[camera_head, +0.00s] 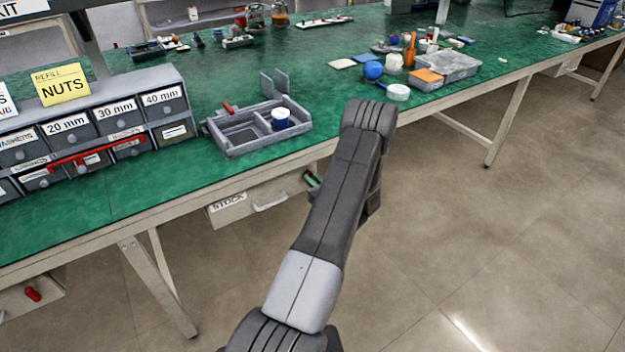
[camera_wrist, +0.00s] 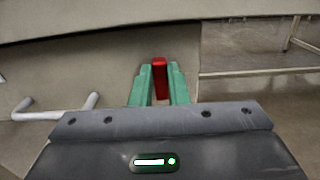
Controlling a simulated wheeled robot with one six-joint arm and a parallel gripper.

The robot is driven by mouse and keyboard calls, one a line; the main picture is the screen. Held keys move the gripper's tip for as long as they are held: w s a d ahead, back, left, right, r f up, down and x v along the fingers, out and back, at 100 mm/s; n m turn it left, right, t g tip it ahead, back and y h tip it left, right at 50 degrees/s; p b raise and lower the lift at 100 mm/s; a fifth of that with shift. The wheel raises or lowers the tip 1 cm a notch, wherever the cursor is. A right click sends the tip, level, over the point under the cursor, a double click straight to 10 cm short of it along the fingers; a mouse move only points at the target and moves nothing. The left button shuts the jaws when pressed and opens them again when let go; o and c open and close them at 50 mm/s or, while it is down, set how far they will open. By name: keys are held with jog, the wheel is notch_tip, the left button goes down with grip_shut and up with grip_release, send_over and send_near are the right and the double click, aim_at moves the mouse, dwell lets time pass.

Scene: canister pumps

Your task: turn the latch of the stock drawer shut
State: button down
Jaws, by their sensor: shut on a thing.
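The stock drawer (camera_head: 243,208) hangs under the green bench's front edge in the head view, with a STOCK label and a pale bar handle (camera_head: 270,205). The handle also shows at the left of the wrist view (camera_wrist: 55,106). The red latch (camera_wrist: 160,75) stands upright in the wrist view between the green fingers of my gripper (camera_wrist: 159,84), which is shut on it. In the head view my gripper (camera_head: 312,181) is at the drawer's right end, partly behind my arm. The latch is mostly hidden there.
The bench top (camera_head: 200,180) carries a grey drawer cabinet (camera_head: 100,125) with a red bar, and a grey tray (camera_head: 245,150) near the front edge. A red latch (camera_head: 33,294) is on another drawer at lower left. Bench legs stand below; the floor at right is clear.

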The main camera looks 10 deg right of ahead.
jog(key=shift+f+b, duration=0.1)
jog(key=shift+b, duration=0.2)
jog(key=shift+s+a+f+n+b, duration=0.1)
jog(key=shift+a+f+n+b, duration=0.1)
jog(key=shift+n+b, duration=3.65)
jog(key=shift+s+a+f+n+b, duration=0.15)
jog(key=shift+n+b, duration=1.95)
jog(key=shift+b, duration=3.5)
jog(key=shift+a+f+n+b, duration=0.25)
jog(key=shift+n+b, duration=2.7)
jog(key=shift+b, duration=1.75)
jog(key=c, duration=1.4)
grip_release()
